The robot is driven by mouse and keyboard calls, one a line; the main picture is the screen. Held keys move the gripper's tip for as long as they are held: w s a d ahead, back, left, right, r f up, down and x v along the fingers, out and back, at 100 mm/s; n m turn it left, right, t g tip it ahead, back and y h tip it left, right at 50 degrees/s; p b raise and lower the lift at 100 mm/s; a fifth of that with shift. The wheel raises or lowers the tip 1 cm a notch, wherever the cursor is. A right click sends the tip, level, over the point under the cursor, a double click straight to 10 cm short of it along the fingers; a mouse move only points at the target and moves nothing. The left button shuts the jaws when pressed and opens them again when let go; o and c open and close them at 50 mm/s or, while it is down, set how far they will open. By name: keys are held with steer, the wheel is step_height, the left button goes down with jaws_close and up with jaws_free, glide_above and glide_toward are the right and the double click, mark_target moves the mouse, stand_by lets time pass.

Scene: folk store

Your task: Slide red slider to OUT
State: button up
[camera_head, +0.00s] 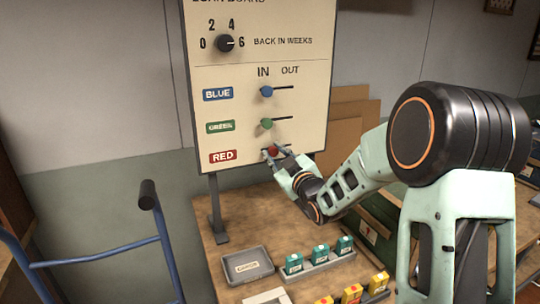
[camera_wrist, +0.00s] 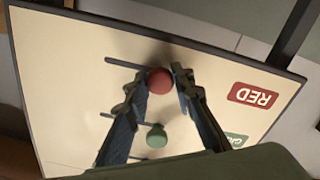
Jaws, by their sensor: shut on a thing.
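The red slider (camera_head: 271,151) is a round knob on the lowest row of the upright cream board (camera_head: 225,82), beside the RED label (camera_head: 223,156). It sits below the word IN. In the wrist view the red knob (camera_wrist: 160,80) stands between the two fingers of my gripper (camera_wrist: 161,84), at one end of its slot (camera_wrist: 125,63). The empty part of the slot runs left in that view, toward OUT. My gripper (camera_head: 276,151) is shut on the red slider in the head view, with the fingers partly covering the knob and its slot.
The blue slider (camera_head: 266,91) and green slider (camera_head: 266,123) sit above at their IN ends. A dial (camera_head: 225,43) is at the top. A grey tray (camera_head: 247,264) and several small boxes (camera_head: 294,264) stand on the table below. A blue-framed trolley (camera_head: 95,252) is at left.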

steer(key=shift+w+d, duration=0.4)
steer(key=shift+d, duration=0.5)
steer(key=shift+w+d, duration=0.35)
steer(key=shift+d, duration=0.5)
steer(key=shift+w+d, duration=0.4)
steer(key=shift+d, duration=0.5)
steer(key=o, duration=1)
steer(key=shift+s+d, duration=0.1)
steer(key=b, duration=0.3)
glide_toward(287, 145)
steer(key=v, duration=0.2)
steer(key=shift+s+d, duration=0.15)
steer(key=shift+s, duration=0.15)
